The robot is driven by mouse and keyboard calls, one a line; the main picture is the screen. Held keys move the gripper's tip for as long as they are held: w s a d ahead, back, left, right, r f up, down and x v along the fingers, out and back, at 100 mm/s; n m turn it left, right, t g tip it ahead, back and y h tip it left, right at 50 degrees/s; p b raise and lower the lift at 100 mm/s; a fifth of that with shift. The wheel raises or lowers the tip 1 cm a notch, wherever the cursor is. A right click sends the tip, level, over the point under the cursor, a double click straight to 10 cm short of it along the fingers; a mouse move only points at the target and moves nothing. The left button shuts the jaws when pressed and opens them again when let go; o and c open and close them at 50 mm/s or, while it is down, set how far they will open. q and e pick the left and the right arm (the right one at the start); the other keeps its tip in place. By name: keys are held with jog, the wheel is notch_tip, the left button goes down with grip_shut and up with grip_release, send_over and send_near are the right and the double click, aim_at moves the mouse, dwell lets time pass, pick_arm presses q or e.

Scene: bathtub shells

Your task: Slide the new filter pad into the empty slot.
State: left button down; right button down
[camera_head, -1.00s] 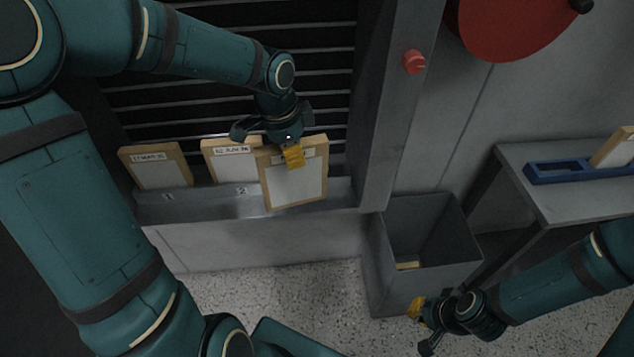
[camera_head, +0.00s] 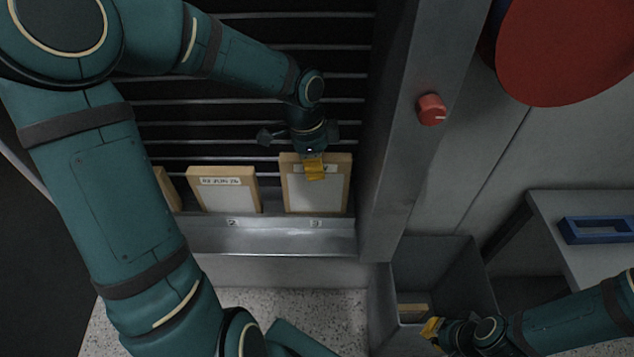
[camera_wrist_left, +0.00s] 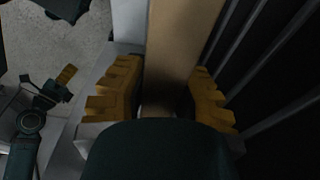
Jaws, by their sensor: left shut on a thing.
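My left gripper (camera_head: 314,170) is shut on the top edge of a wood-framed filter pad (camera_head: 302,195) with a pale face. The pad stands about upright at the slot labelled 3 (camera_head: 316,223) of the grey metal rack (camera_head: 270,240). Its lower edge meets the rack's front lip; how deep it sits is hidden. In the left wrist view the pad's wooden edge (camera_wrist_left: 180,45) lies between the yellow fingers (camera_wrist_left: 165,98). A dated pad (camera_head: 225,190) leans in slot 2. My right gripper (camera_head: 436,330) is by the bin, its jaws unclear.
A grey bin (camera_head: 392,285) stands right of the rack with a wood-framed piece (camera_head: 413,306) inside. A post with a red knob (camera_head: 432,109) rises beside slot 3. A side table (camera_head: 545,215) carries a blue holder (camera_head: 598,230). Another pad (camera_head: 168,188) is partly hidden by my arm.

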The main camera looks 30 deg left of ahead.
pick_arm(q)
jog(key=shift+w+f+b, duration=0.1)
jog(key=shift+f+b, duration=0.45)
jog(key=shift+f, duration=1.5)
jog(key=shift+f, duration=0.15)
jog(key=c, duration=0.9)
grip_release()
jog(key=r+p, duration=0.1)
jog(key=r, duration=0.3)
jog(key=a+r+p, duration=0.1)
jog(key=r, duration=0.3)
jog(key=s+r+p, duration=0.1)
jog(key=r, duration=0.3)
jog(key=shift+a+r, duration=0.15)
jog(key=shift+a, duration=0.1)
